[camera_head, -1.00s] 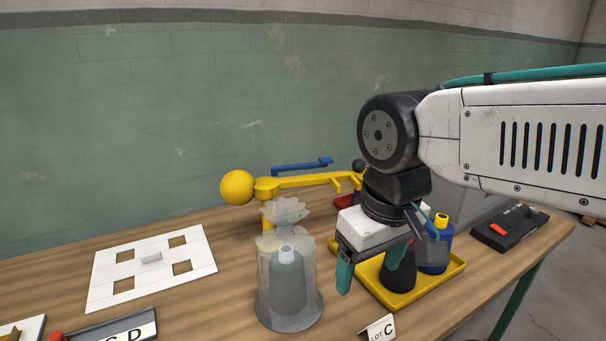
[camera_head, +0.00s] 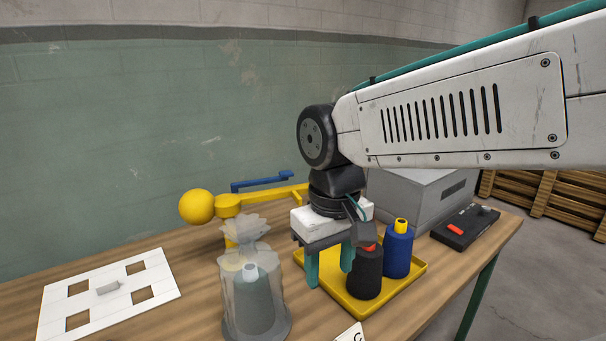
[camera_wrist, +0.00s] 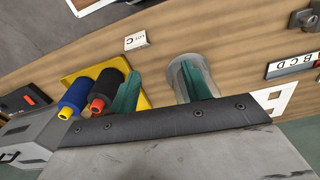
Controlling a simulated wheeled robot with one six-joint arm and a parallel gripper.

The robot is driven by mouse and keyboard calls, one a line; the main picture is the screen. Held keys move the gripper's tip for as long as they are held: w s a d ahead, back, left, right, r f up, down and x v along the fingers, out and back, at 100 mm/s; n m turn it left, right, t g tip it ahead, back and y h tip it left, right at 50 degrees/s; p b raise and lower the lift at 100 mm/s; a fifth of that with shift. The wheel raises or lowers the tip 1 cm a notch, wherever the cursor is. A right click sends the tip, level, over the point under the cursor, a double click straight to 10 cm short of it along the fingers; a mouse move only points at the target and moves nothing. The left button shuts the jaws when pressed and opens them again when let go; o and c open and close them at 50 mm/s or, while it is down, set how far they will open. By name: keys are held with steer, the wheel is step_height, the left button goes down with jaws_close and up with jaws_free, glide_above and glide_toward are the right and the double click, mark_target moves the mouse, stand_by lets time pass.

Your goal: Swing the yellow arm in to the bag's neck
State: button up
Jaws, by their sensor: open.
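The yellow arm (camera_head: 270,196) reaches right from a yellow post behind the bag, with a yellow ball (camera_head: 197,207) at its left end. Its right end is hidden behind my wrist. The clear bag (camera_head: 232,295) stands over a grey-green cone, its gathered neck (camera_head: 246,229) in front of the post. The arm extends away from the neck, to the right. My gripper (camera_head: 330,268) points down, open and empty, right of the bag and left of a black bottle. Its teal fingers also show in the wrist view (camera_wrist: 160,92), but the yellow arm does not.
A yellow tray (camera_head: 395,303) holds the black bottle (camera_head: 366,278) and a blue bottle (camera_head: 398,253), close right of my gripper. A blue bar (camera_head: 262,183) lies above the yellow arm. A white plate with square holes (camera_head: 108,290) lies left. A grey box (camera_head: 415,200) stands behind the tray.

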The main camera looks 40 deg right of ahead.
steer(key=w+d+r+m, duration=0.2)
steer(key=w+d+m, duration=0.1)
steer(key=w+d, duration=0.5)
steer(key=w+d+r+m, duration=0.2)
steer(key=w+d+m, duration=0.2)
steer(key=w+d, duration=0.5)
steer(key=w+d+r+m, duration=0.2)
steer(key=w+d, duration=0.7)
steer(key=w, duration=0.8)
steer(key=shift+w+d+r+m, duration=0.15)
steer(key=shift+w+r+m, duration=0.15)
steer(key=shift+m, duration=0.4)
steer(key=shift+s+f, duration=0.15)
steer(key=shift+f, duration=0.15)
step_height(320, 180, down, 8)
steer(key=shift+r, duration=0.2)
jaws_close()
